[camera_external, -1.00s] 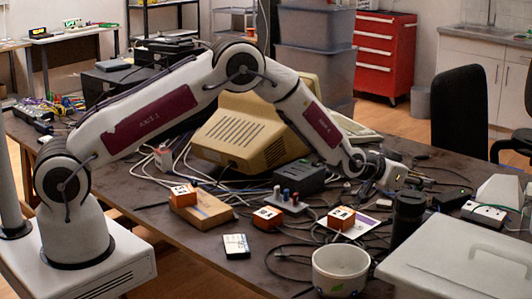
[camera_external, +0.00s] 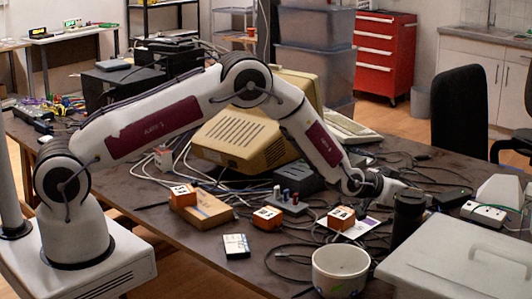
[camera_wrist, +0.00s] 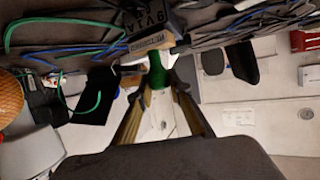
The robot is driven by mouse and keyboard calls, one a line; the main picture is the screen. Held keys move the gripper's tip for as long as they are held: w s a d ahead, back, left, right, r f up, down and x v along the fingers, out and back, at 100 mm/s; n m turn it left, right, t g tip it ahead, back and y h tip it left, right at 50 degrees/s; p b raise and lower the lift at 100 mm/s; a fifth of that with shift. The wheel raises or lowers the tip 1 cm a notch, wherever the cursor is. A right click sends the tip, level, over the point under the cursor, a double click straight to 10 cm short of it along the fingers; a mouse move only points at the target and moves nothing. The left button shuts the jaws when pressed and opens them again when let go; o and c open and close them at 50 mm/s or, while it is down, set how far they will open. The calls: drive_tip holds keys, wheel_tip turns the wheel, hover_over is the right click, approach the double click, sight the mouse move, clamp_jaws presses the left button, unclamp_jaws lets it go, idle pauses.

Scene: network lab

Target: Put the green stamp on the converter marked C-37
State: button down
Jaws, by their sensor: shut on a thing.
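My gripper (camera_external: 400,190) is stretched out over the right part of the table. In the wrist view its two fingers (camera_wrist: 160,88) are closed around the green stamp (camera_wrist: 158,70). I cannot make out the stamp in the external view. Small orange and white converters sit on the table: one on a cardboard box (camera_external: 183,195), one at the middle (camera_external: 267,217), one on a white and purple sheet left of my gripper (camera_external: 341,217), and one further back (camera_external: 163,155). Their markings are too small to read, so I cannot tell which is C-37.
A rack with coloured handles (camera_external: 286,201) stands between the converters. A white mug (camera_external: 341,269), a dark cylinder (camera_external: 408,214) and a large grey case (camera_external: 450,262) stand near the front. A beige monitor (camera_external: 240,135) is behind. Loose cables cover much of the table.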

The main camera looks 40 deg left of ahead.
idle(0.3)
drive_tip(key=c, duration=1.8)
unclamp_jaws()
drive_tip(key=shift+f, duration=0.1)
drive_tip(key=shift+c, duration=0.2)
drive_tip(key=shift+s+r, duration=0.15)
drive_tip(key=shift+r, duration=0.1)
drive_tip(key=v, duration=1.1)
drive_tip(key=shift+s+a, duration=0.25)
drive_tip(key=shift+s, duration=0.05)
drive_tip(key=shift+r, duration=0.1)
